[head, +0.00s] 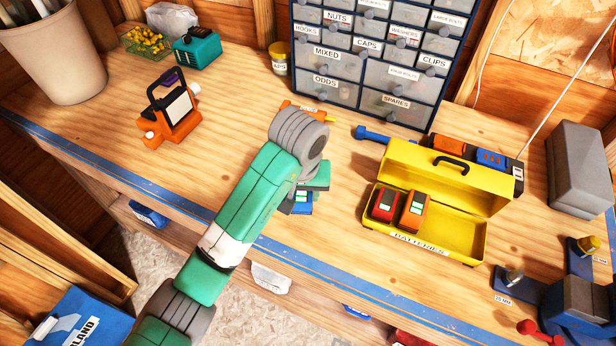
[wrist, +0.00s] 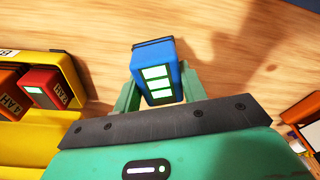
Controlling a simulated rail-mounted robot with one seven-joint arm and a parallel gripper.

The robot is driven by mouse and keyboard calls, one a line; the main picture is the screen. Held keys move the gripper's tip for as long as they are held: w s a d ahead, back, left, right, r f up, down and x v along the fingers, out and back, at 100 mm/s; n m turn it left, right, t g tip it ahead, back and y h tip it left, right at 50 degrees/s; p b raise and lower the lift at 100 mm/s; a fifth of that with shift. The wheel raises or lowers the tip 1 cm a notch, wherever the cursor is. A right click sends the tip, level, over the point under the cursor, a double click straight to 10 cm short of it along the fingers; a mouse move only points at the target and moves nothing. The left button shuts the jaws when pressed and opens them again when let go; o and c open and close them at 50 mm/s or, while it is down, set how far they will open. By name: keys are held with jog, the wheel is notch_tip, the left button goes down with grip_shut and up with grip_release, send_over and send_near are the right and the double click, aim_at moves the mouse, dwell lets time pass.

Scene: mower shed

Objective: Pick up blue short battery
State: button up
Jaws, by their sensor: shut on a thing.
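The blue battery (wrist: 157,72) sits between the two green fingers of my gripper (wrist: 158,92) in the wrist view, with lit white-green bars on its face. My gripper is shut on it. In the head view, my arm hides much of the gripper (head: 308,190), and only a bit of the blue battery (head: 301,209) shows below it, over the front part of the bench. I cannot tell whether the battery touches the wood.
An open yellow battery box (head: 452,232) stands right of my gripper, holding a red battery (head: 385,204) and an orange one (head: 416,209) at its left. A drawer cabinet (head: 375,55) stands behind. An orange lamp (head: 172,115) stands left. Bare bench lies between lamp and arm.

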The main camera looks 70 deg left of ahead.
jog(key=s+d+p, duration=0.2)
jog(key=s+d+r+p, duration=0.1)
jog(key=s+d+p, duration=0.1)
jog(key=d, duration=0.1)
jog(key=s+d+p, duration=0.2)
jog(key=s, duration=0.1)
jog(key=shift+d+r, duration=0.35)
jog(key=shift+r, duration=0.05)
jog(key=shift+s+d+f+p, duration=0.1)
jog(key=shift+s+d+p, duration=0.25)
jog(key=shift+d, duration=0.1)
